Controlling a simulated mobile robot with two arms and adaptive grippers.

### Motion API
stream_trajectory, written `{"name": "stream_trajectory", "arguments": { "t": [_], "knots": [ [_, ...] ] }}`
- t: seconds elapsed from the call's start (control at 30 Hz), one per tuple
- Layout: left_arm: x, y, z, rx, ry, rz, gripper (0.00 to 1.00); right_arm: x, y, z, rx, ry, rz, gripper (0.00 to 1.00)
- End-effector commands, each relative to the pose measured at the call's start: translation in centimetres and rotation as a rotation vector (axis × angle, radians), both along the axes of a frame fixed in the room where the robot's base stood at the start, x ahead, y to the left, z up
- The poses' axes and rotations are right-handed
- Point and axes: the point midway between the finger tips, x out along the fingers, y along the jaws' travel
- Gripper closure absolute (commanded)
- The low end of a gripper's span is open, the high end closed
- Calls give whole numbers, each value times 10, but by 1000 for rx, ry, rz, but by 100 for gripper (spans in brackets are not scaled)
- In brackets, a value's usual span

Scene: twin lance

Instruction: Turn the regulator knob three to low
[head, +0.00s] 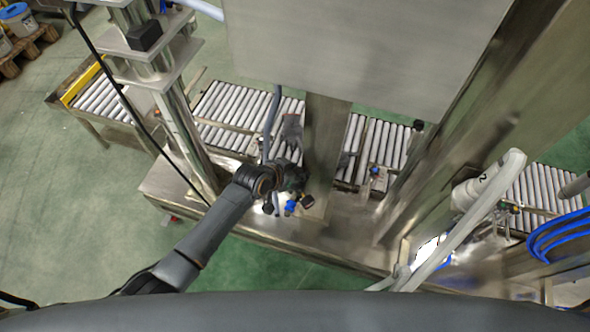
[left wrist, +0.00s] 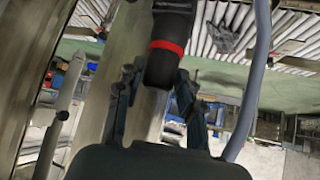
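In the left wrist view a black cylindrical regulator knob (left wrist: 162,68) with a red band above it points down toward the camera. My left gripper (left wrist: 158,100) has its fingers apart, one on each side of the knob's lower end. A gap shows between the knob and the left finger; I cannot tell whether the right finger touches. In the head view my left gripper (head: 292,178) is at the metal post above the conveyor frame, dark and small. The knob cannot be made out there, and no number or setting mark is readable. My right gripper is not in view.
A roller conveyor (head: 236,112) runs behind the metal frame. A large metal panel (head: 350,50) hangs above my left gripper. A grey hose (left wrist: 252,80) passes close to the gripper's right. Small blue fittings (head: 290,206) sit below the gripper. Blue coiled tubing (head: 556,236) is at the right.

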Motion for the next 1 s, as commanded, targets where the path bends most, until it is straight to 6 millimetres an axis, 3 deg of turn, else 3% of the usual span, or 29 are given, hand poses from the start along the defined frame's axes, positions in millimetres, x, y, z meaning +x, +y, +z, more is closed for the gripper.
{"name": "stream_trajectory", "arguments": {
  "t": [0.03,0.13,0.5,0.87,0.9,1.0],
  "knots": [
    [0,0,0,1,1,0,79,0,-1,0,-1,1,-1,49],
    [0,0,0,1,1,0,100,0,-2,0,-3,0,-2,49],
    [1,0,2,2,3,108,100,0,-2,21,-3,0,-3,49],
    [1,0,0,1,0,131,100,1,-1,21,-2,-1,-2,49],
    [1,0,0,1,0,131,64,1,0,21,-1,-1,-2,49],
    [1,0,0,1,0,130,47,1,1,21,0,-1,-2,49]
  ]
}}
